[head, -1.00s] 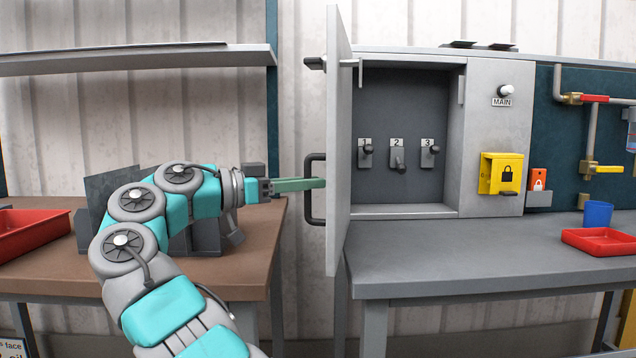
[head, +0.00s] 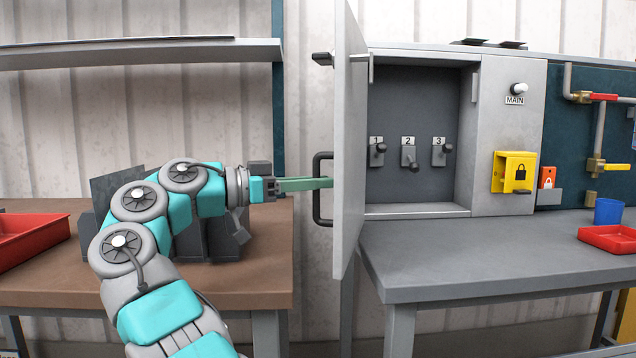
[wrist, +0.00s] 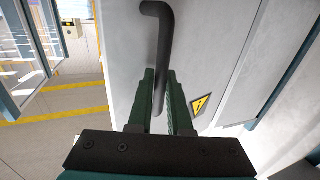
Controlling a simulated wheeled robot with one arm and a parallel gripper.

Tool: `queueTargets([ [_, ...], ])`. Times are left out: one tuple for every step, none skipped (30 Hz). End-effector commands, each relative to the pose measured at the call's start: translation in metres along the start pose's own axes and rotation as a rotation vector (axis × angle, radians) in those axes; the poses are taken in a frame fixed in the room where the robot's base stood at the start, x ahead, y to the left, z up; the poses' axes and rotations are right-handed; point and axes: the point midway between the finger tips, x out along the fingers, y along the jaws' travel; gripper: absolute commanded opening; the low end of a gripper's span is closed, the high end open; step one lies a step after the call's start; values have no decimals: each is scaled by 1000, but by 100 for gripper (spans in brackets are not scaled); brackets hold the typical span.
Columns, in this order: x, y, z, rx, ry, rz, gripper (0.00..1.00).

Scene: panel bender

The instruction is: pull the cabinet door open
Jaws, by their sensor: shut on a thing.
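The cabinet door (head: 349,150) stands wide open, swung out from the left side of the grey cabinet (head: 420,110), and I see it nearly edge-on. Its dark bar handle (head: 318,188) is on the outer face, on the left. My gripper (head: 328,184) reaches the handle from the left with its green fingers. In the wrist view the handle (wrist: 164,40) runs down between the two fingers of my gripper (wrist: 162,85), and the jaws are shut on it. The door's outer face (wrist: 215,60) carries a yellow warning sticker.
Inside the cabinet are several numbered switches (head: 409,152). A grey bench (head: 470,262) stands below it, and a brown bench (head: 150,280) with a red tray (head: 30,235) is at left. A latch stub (head: 322,58) juts from the door's upper part.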

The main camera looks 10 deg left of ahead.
Motion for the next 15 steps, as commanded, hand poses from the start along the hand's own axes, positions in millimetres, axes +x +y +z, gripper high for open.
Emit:
queueTargets([
  [1, -1, 1, -3, -2, 1, 0],
  [1, -1, 1, -4, -1, 1, 0],
  [1, -1, 1, -3, -1, 0, 0],
  [1, -1, 1, -3, -1, 0, 0],
  [1, -1, 1, -3, -1, 0, 0],
  [1, -1, 1, -3, -1, 0, 0],
  [1, -1, 1, -3, -1, 0, 0],
  [1, -1, 1, -3, -1, 0, 0],
  [1, -1, 1, -3, -1, 0, 0],
  [1, -1, 1, -3, -1, 0, 0],
  [1, -1, 1, -3, -1, 0, 0],
  [1, -1, 1, -3, -1, 0, 0],
  [1, -1, 1, -3, -1, 0, 21],
  [1, -1, 1, -3, -1, 0, 24],
  [1, -1, 1, -3, -1, 0, 28],
])
